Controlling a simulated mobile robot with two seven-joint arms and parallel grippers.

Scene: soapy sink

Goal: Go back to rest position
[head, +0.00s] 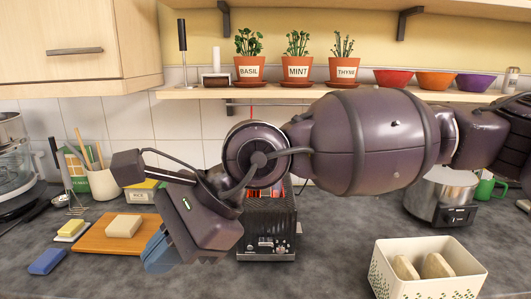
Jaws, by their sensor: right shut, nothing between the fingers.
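My right arm reaches in from the right and crosses the middle of the picture above the counter. My right gripper (160,254) hangs at its end, pointing down and left, just right of the wooden board. Its bluish fingers are together, with nothing seen between them. They are partly hidden behind the gripper body. My left gripper is not in view.
A black toaster (266,228) stands right beside my right gripper, partly hidden by my arm. A wooden board (95,240) with a pale block (123,226) and a blue sponge (47,261) lie left. A white basket (428,286) holds bread at front right. Potted herbs (296,69) line the shelf.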

